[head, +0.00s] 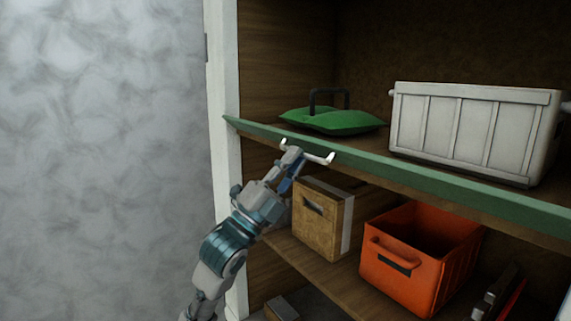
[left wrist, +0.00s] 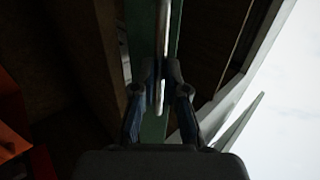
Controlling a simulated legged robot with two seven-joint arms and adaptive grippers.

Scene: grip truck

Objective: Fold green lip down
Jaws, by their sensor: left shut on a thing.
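The green lip (head: 420,171) is a long strip along the front edge of the upper shelf; it also shows in the left wrist view (left wrist: 152,128). It stands along the edge, in front of the shelf's contents. A pale metal handle (head: 318,156) sits on the front of the lip, near its left part. My left gripper (head: 291,158) is at this handle, below the lip. In the left wrist view the handle bar (left wrist: 163,30) runs down between my two fingers (left wrist: 160,82), which are shut on it. My right gripper is not seen.
On the upper shelf are a green bag (head: 332,121) with a dark handle and a white crate (head: 472,132). Below are a brown box (head: 322,221), an orange bin (head: 405,277) and a dark and red thing (head: 497,295). A white post (head: 222,120) stands left of the shelves.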

